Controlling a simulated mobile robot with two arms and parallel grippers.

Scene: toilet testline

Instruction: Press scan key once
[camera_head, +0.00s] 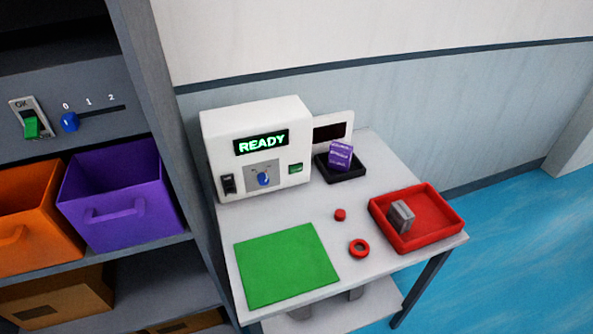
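A white test machine (219,141) stands at the back left of the small table. Its display (261,142) reads "READY" in green letters. Its front has a green key (295,168) at the right, a blue knob (264,178) on a grey plate in the middle and a black switch (228,184) at the left. No label naming the scan key is readable, so I cannot tell for sure which one it is. Neither of my grippers is in view.
A purple box (340,155) sits in a black tray (343,177). A red tray (436,220) holds a grey block (401,216). A green mat (286,265), a red button-like disc (340,214) and a red ring (359,248) lie in front. Left is a shelf with an orange bin (28,240) and a purple bin (120,220).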

